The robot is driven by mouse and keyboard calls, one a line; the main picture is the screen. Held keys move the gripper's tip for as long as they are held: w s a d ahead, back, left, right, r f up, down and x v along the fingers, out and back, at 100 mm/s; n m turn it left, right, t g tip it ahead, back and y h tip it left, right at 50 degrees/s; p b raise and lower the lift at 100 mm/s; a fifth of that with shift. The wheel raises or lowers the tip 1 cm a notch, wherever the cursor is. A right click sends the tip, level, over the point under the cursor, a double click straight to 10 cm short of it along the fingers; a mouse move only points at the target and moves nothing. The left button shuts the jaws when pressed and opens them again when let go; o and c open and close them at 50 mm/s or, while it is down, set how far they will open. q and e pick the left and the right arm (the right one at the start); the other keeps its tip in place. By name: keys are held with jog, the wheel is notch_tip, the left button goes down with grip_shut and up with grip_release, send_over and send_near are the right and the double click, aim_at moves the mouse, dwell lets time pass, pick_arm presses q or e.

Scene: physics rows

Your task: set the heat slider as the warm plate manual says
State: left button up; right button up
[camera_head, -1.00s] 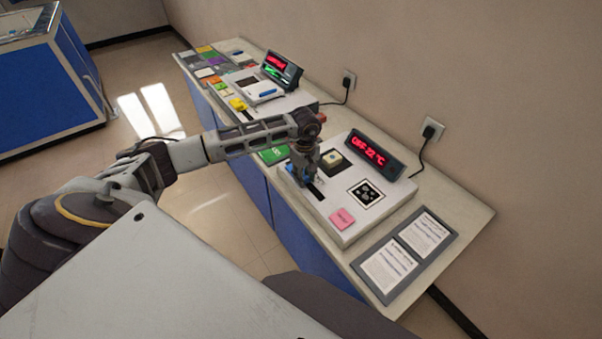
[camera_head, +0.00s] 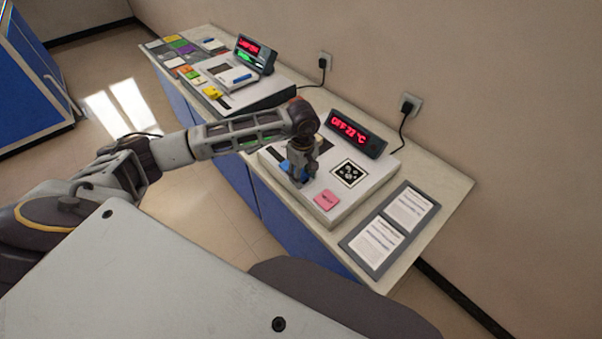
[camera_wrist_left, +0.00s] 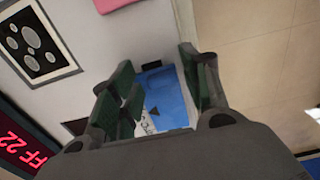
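The warm plate (camera_head: 318,203) is a white flat box on the bench, with a pink label, a dark patterned square (camera_head: 349,173) and a red display (camera_head: 350,130) reading OFF 22 °C. My left gripper (camera_head: 298,178) points down over its front-left part. A blue piece (camera_head: 286,165), apparently at the slider, shows beside the gripper. In the left wrist view the blue piece (camera_wrist_left: 166,97) lies between the spread green-padded fingers (camera_wrist_left: 160,92); contact cannot be told. The slider's track is mostly hidden. The manual (camera_head: 376,244) is two printed pages in a grey frame, too small to read. My right gripper is not in view.
A second device (camera_head: 238,90) with its own display (camera_head: 254,55) stands farther back on the bench, beside several coloured tiles (camera_head: 180,50). Cables run to wall sockets behind. The bench's front edge runs close to the warm plate.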

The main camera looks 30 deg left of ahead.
pick_arm(q)
jog(key=shift+a, duration=0.1)
jog(key=shift+r, duration=0.1)
notch_tip(320, 180, up, 12)
dwell(0.9)
dwell(0.5)
